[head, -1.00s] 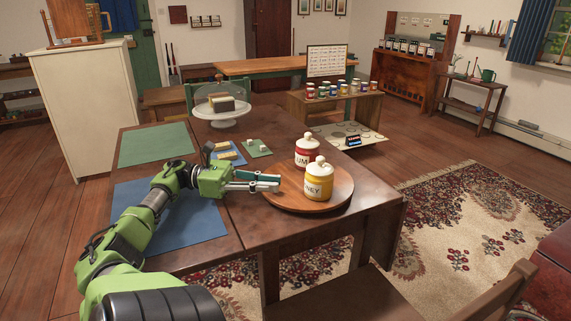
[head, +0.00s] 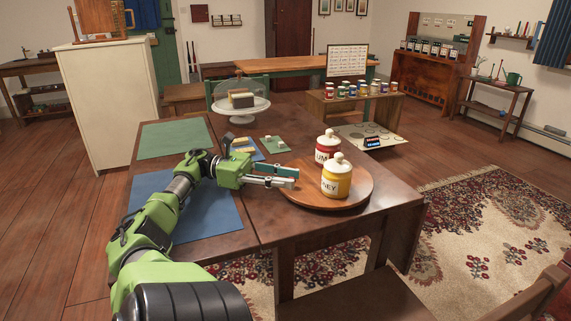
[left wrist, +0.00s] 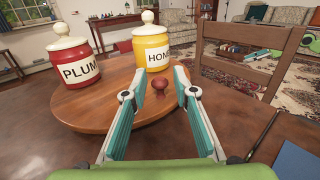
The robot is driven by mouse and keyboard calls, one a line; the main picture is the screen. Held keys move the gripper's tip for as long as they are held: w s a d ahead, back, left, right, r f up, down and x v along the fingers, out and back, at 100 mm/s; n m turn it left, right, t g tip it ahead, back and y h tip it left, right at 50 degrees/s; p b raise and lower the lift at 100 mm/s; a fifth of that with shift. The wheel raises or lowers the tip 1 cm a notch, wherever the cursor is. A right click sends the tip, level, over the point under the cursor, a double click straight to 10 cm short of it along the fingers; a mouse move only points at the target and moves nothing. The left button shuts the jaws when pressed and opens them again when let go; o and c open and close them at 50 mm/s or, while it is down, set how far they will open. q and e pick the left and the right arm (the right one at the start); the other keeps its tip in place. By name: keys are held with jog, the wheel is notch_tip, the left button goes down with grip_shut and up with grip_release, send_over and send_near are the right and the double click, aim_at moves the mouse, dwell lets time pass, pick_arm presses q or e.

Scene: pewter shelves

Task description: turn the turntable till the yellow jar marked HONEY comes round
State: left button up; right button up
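The yellow jar marked HONEY (head: 337,180) stands upright on the round wooden turntable (head: 296,196), its lid on. In the left wrist view its label (left wrist: 158,57) is partly cut by a finger. A red jar marked PLUM (head: 327,149) stands behind it in the head view and at left in the left wrist view (left wrist: 73,62). My left gripper (head: 297,177) is open at the turntable's left edge. In the left wrist view a small reddish knob (left wrist: 160,83) shows between its spread fingertips, at the turntable's rim. I cannot tell whether they touch it. My right gripper is not in view.
A blue mat (head: 205,213) and a green mat (head: 175,140) lie on the table's left. A chair (left wrist: 246,54) stands close to the table's edge.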

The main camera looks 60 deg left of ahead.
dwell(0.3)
pick_arm(q)
jog(key=shift+v, duration=3.8)
jog(key=shift+w, duration=0.1)
